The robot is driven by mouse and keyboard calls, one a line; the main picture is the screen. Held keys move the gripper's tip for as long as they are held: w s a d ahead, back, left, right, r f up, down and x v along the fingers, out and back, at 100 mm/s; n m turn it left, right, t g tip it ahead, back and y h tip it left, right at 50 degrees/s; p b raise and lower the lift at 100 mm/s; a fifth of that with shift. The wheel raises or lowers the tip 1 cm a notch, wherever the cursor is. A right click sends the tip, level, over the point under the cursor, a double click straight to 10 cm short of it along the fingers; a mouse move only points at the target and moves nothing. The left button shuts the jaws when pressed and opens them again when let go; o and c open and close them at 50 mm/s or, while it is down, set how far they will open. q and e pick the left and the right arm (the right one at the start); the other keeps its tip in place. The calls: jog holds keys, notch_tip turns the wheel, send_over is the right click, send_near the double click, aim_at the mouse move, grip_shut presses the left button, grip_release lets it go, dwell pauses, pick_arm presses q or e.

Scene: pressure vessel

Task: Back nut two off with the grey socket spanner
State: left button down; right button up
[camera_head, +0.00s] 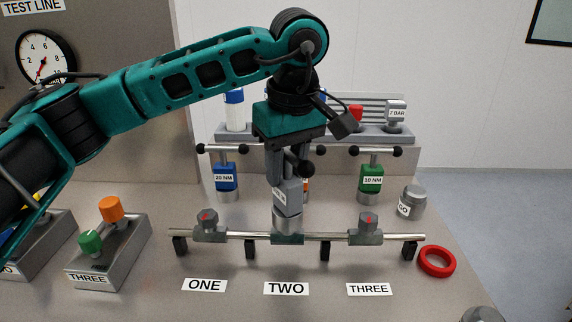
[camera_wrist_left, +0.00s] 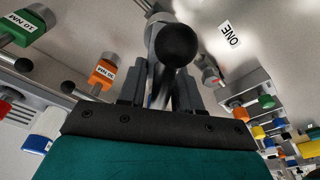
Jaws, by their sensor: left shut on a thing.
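My left gripper (camera_head: 287,178) points down and is shut on the grey socket spanner (camera_head: 289,200). The spanner stands about upright, its silver socket low over the middle fitting (camera_head: 287,239) on the rail, behind the TWO label (camera_head: 286,289). The socket hides nut two, so I cannot tell how far it is seated. In the left wrist view the spanner's black ball end (camera_wrist_left: 178,45) shows beyond the fingers. Nuts with red marks show on the fittings at ONE (camera_head: 208,218) and THREE (camera_head: 368,219). My right gripper is not in view.
Blue (camera_head: 226,178) and green (camera_head: 371,179) T-handled spanners stand behind the rail; an orange one (camera_wrist_left: 102,74) is mostly hidden behind my gripper. A grey cylinder (camera_head: 412,201) and a red ring (camera_head: 437,262) are at right. A block with knobs (camera_head: 108,262) stands at left.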

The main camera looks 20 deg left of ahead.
pick_arm(q)
jog(key=shift+r+p, duration=2.3)
jog(key=shift+r, duration=1.1)
